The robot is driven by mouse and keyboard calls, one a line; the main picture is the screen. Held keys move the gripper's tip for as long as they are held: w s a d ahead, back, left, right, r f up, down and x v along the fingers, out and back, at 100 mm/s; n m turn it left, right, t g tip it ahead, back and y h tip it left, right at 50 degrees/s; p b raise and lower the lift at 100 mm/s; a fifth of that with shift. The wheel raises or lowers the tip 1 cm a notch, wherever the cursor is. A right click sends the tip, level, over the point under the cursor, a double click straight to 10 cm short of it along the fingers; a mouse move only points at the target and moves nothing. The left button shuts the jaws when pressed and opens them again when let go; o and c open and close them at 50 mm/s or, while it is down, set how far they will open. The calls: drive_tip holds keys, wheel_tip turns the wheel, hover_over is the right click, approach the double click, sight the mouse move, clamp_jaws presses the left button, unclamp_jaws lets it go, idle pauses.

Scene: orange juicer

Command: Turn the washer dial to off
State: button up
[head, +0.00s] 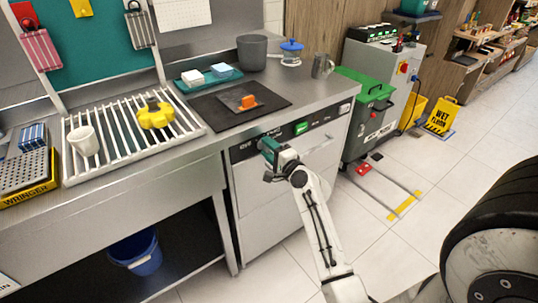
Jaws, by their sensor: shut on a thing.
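The washer (262,209) is a steel-fronted machine under the counter, with a dark control panel (325,116) along its top edge. A lit green display or button (301,128) shows on the panel, with small markings around it. My gripper (268,151) reaches the left part of this panel and is shut there. The dial is hidden behind my gripper, so its setting cannot be read. The white arm comes up from the lower right.
On the counter are a dark mat (222,119) with an orange item (246,103), a grey pot (252,53) and a rack (124,148) with a yellow object (155,114). A green-lidded bin (366,125) stands right of the washer. Tiled floor is clear in front.

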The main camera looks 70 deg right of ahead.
drive_tip(key=n+b, duration=0.2)
drive_tip(key=n, duration=0.1)
drive_tip(key=n+b, duration=0.1)
drive_tip(key=shift+f+n+b, duration=0.3)
drive_tip(key=shift+n, duration=0.1)
drive_tip(key=n+b, duration=0.3)
drive_tip(key=n, duration=0.1)
drive_tip(key=shift+r+n+b, duration=0.15)
drive_tip(key=shift+n+b, duration=0.15)
drive_tip(key=shift+n, duration=0.1)
drive_tip(key=o, duration=1.1)
drive_tip(key=shift+r, duration=0.1)
drive_tip(key=shift+c, duration=0.2)
drive_tip(key=v, duration=1)
drive_tip(key=shift+s+a, duration=0.2)
drive_tip(key=shift+s, duration=0.15)
